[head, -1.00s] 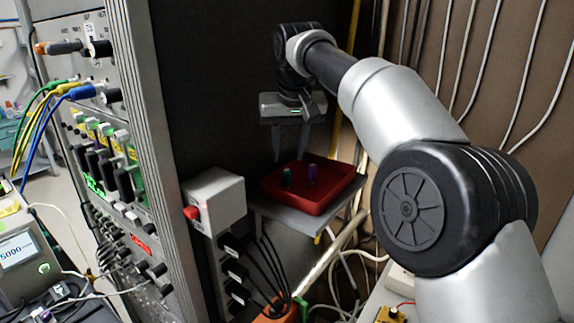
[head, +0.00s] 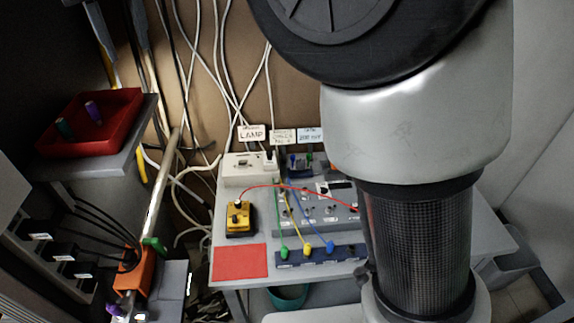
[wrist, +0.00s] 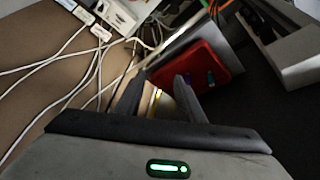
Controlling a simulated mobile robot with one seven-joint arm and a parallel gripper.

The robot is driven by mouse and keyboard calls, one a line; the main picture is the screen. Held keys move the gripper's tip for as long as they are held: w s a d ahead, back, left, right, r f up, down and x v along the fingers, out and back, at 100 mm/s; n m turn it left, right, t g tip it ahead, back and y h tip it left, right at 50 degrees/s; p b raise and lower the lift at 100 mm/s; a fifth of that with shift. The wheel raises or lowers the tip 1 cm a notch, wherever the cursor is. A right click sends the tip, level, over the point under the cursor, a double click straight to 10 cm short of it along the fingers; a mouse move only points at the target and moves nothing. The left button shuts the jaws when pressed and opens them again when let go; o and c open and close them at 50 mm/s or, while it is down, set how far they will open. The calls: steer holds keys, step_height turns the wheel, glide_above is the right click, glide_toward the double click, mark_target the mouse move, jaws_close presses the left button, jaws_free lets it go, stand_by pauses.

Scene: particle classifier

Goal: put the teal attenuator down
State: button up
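The teal attenuator (head: 65,128) stands in the red tray (head: 118,108), at its left, beside a purple one (head: 93,111). In the wrist view the teal attenuator (wrist: 211,78) shows in the red tray (wrist: 187,62), to the right of my fingers. My gripper (wrist: 160,98) is open, with a clear gap and nothing between its fingers.
The tray sits on a grey shelf (head: 140,137). An orange box (head: 133,270) with black cables and a green piece (head: 154,246) stands below. A grey bench holds a yellow device (head: 240,217), a red mat (head: 240,261) and coloured plugs.

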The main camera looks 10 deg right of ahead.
steer(key=s+d+f+m+t+h, duration=0.15)
steer(key=s+d, duration=0.25)
steer(key=d, duration=0.7)
steer(key=s+d+f+m+g, duration=0.1)
steer(key=s+d+m, duration=0.15)
steer(key=d, duration=0.85)
steer(key=s+d+f+m, duration=0.3)
steer(key=s+d+f, duration=1)
steer(key=s, duration=0.1)
steer(key=shift+f+t+h, duration=0.2)
steer(key=shift+t+h, duration=0.15)
